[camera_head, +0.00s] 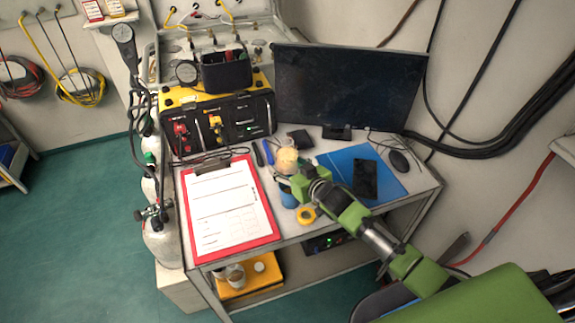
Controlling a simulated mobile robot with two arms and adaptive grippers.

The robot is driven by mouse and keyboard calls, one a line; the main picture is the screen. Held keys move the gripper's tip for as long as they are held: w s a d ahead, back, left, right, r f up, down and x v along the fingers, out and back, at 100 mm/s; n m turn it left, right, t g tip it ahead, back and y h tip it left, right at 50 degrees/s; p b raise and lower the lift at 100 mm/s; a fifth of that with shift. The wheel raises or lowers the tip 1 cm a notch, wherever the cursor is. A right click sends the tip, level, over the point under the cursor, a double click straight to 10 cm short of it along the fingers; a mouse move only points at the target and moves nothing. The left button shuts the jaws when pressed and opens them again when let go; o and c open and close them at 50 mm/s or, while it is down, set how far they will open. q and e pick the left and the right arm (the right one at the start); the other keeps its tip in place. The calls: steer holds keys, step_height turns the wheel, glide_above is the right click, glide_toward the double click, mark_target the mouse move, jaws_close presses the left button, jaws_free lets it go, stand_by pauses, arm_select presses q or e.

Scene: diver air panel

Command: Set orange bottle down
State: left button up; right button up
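A pale orange, rounded object (287,158), likely the orange bottle, shows on the desk side of my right gripper (287,179). Its lower part is hidden by the gripper, so I cannot tell whether it touches the desk (318,232). My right arm reaches in from the lower right, over the desk. The fingers are small and partly hidden, and I cannot tell whether they are shut on the bottle. My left gripper is not in view.
A red clipboard (187,215) with paper lies to the left. A yellow ring (306,215) and a blue round item (288,199) are close to my gripper. A blue mat (391,186) with a black phone (366,179), a mouse (399,161) and a monitor (348,88) are to the right.

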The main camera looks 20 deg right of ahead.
steer(key=shift+r, duration=0.15)
steer(key=b+v, duration=0.1)
steer(key=v, duration=1.1)
stand_by(0.5)
